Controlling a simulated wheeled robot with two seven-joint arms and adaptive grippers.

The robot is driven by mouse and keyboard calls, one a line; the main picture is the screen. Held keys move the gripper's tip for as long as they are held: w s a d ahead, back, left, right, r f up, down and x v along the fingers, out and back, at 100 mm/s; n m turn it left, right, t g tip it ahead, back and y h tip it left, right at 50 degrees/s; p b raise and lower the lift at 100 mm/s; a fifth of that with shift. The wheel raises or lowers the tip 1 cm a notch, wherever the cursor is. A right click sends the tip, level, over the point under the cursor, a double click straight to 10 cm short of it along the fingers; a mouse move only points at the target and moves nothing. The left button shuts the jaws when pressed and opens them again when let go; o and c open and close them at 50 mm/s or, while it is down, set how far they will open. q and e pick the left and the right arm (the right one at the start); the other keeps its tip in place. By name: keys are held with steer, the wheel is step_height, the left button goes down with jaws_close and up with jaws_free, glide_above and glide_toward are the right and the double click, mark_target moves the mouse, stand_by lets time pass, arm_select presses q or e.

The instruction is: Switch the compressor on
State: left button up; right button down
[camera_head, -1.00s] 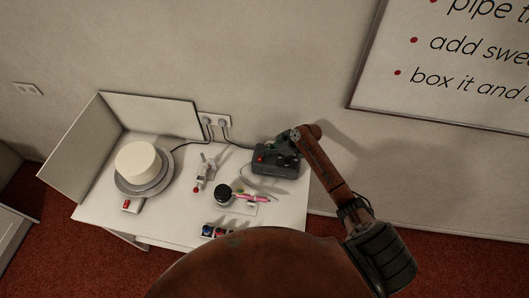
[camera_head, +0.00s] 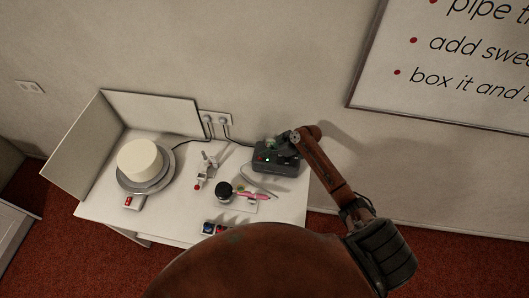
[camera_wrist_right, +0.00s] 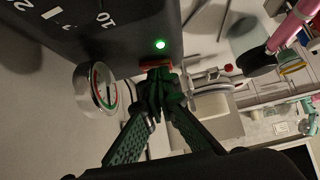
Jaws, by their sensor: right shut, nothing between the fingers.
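The compressor (camera_head: 284,168) is a dark grey box at the back right of the white table. A green lamp (camera_wrist_right: 160,44) glows on it, and the lamp also shows in the head view. A red switch (camera_wrist_right: 156,63) sits beside the lamp in the right wrist view, partly hidden by my fingertips. A round gauge (camera_wrist_right: 97,88) sticks out from the same box. My right gripper (camera_wrist_right: 158,88) is shut and empty, its tips at the red switch; whether they touch it I cannot tell. My left gripper is not in view.
A cake (camera_head: 139,159) stands on a turntable (camera_head: 150,187) at the left, beside back and side screens. An airbrush holder (camera_head: 207,168), a black-lidded jar (camera_head: 224,190) and a pink tool (camera_head: 252,195) lie mid-table. Cables run to a wall socket (camera_head: 216,118).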

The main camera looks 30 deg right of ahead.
steer(key=shift+r, duration=0.15)
steer(key=shift+r+p, duration=0.35)
steer(key=r+p, duration=0.1)
steer(key=r, duration=0.1)
steer(key=d+r+p, duration=0.1)
steer(key=r, duration=0.1)
steer(key=shift+w, duration=0.2)
steer(key=b+v, duration=0.2)
steer(key=v, duration=0.7)
steer(key=shift+w+d+f, duration=0.15)
steer(key=shift+d+f, duration=0.05)
steer(key=shift+d, duration=0.05)
